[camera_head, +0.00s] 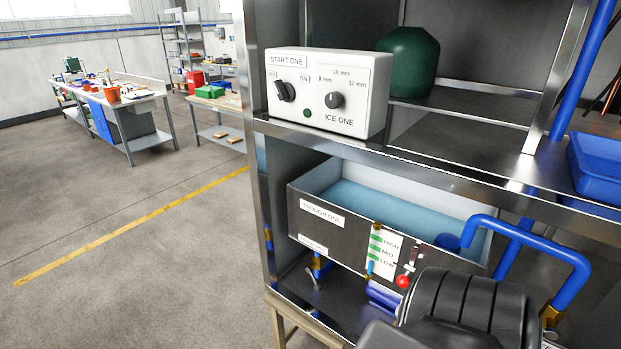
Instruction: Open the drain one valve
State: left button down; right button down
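The trough (405,247), labelled TROUGH ONE, sits on the lower shelf of a metal rack and holds blue water. Under its left front corner is a blue pipe with brass fittings (317,266) and a small grey lever (312,282). A smaller label (313,244) just above them is too small to read surely; this looks like the drain valve. I cannot tell whether it is open or shut. A black ribbed part of my arm fills the lower right, in front of the trough's right end. No fingers of either gripper show.
A white control box (329,119), marked START ONE and ICE ONE, stands on the shelf above. A level gauge (380,251) and a red ball knob (403,281) are on the trough front. A bent blue pipe (540,243) rises at right. The floor at left is clear.

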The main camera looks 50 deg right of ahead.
aim_at(317, 287)
jog(key=z, duration=0.35)
jog(key=i, duration=0.75)
jog(key=z, duration=1.1)
jog(key=i, duration=0.45)
jog(key=z, duration=0.5)
